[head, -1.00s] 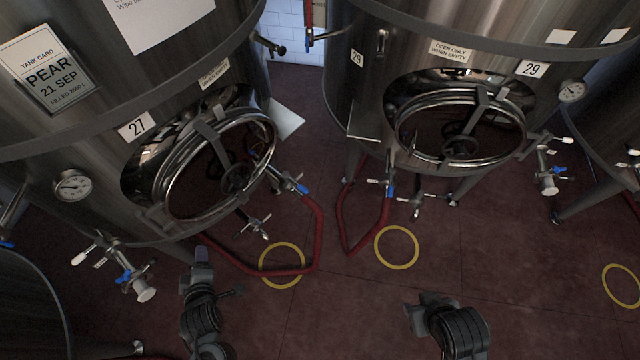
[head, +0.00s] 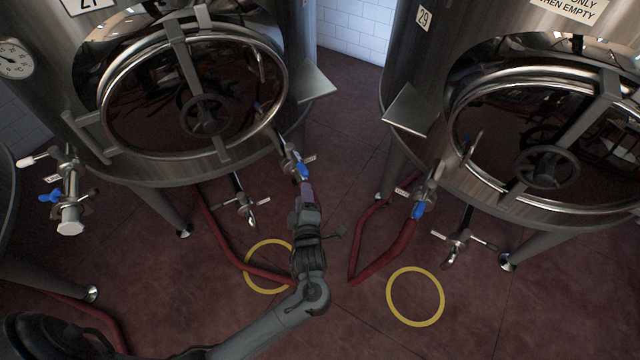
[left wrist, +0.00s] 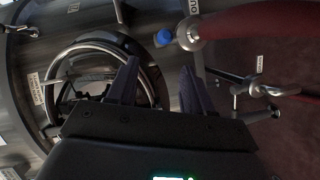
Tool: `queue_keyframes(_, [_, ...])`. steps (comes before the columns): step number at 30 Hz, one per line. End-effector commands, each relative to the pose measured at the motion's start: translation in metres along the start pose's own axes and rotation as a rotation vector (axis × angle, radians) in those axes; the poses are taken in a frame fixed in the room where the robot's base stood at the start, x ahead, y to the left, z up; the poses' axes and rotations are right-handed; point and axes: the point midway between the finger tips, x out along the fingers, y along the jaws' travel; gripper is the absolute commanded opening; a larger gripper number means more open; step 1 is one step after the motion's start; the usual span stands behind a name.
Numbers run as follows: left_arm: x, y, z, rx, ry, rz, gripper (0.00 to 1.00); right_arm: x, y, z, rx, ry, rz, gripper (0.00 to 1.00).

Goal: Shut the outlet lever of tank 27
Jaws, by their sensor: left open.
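Tank 27 (head: 150,177) is the steel tank at the left of the head view, its number plate cut by the top edge. Its outlet valve (head: 290,160) sits at the lower right of the tank, with a blue lever (head: 304,172) and a small tag. In the left wrist view the blue lever (left wrist: 164,37) shows end-on beside the red hose coupling, beyond the fingertips. My left gripper (head: 304,190) is just below the lever in the head view. Its two fingers (left wrist: 158,68) are apart with nothing between them. I cannot tell whether they touch the lever. My right gripper is out of view.
Tank 29 (head: 400,70) stands at the right, with its own blue-levered valve (head: 418,210). A red hose (head: 222,245) runs low under tank 27. Another valve with a blue lever (head: 50,196) is at the far left. The floor around the yellow ring (head: 415,322) is clear.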

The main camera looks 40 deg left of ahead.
Motion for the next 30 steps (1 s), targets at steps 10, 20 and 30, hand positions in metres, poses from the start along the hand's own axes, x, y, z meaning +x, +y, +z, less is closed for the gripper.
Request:
queue_keyframes(10, [0.019, -0.007, 0.015, -0.030, 0.004, 0.031, 0.51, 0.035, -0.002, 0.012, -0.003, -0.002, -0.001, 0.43])
queue_keyframes(20, [0.065, -0.006, 0.015, -0.029, 0.005, 0.033, 0.51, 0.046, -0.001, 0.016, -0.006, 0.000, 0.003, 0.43])
queue_keyframes(30, [0.110, -0.005, 0.015, -0.030, 0.004, 0.030, 0.51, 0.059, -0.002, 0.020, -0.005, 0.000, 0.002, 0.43])
